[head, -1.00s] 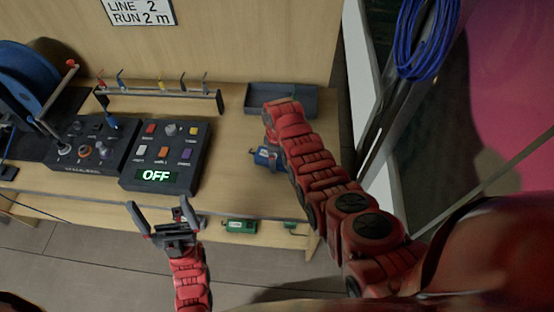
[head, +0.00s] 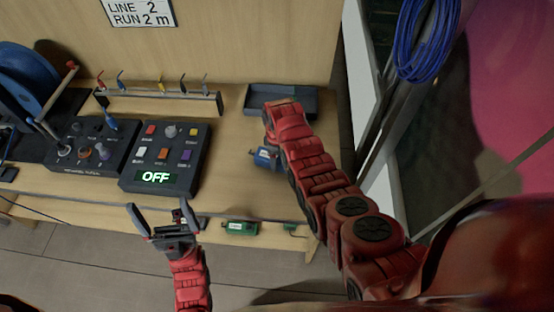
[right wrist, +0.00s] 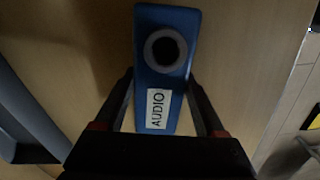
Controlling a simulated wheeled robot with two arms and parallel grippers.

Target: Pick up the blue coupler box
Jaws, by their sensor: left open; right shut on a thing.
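The blue coupler box (head: 264,158) is at the right part of the bench, partly hidden by my right arm in the head view. In the right wrist view the blue box (right wrist: 174,85) shows a dark round socket and a white "AUDIO" label. My right gripper (right wrist: 167,105) is shut on the box, with one finger along each side. I cannot tell whether the box touches the bench top. My left gripper (head: 161,217) is open and empty, in front of the bench's front edge.
A dark tray (head: 312,100) stands behind the box. A control panel (head: 165,157) reading "OFF" is to the left. A green box (head: 241,228) is at the lower front of the bench. A rack with coloured hooks (head: 160,94) stands at the back. Blue cable (head: 424,40) hangs at right.

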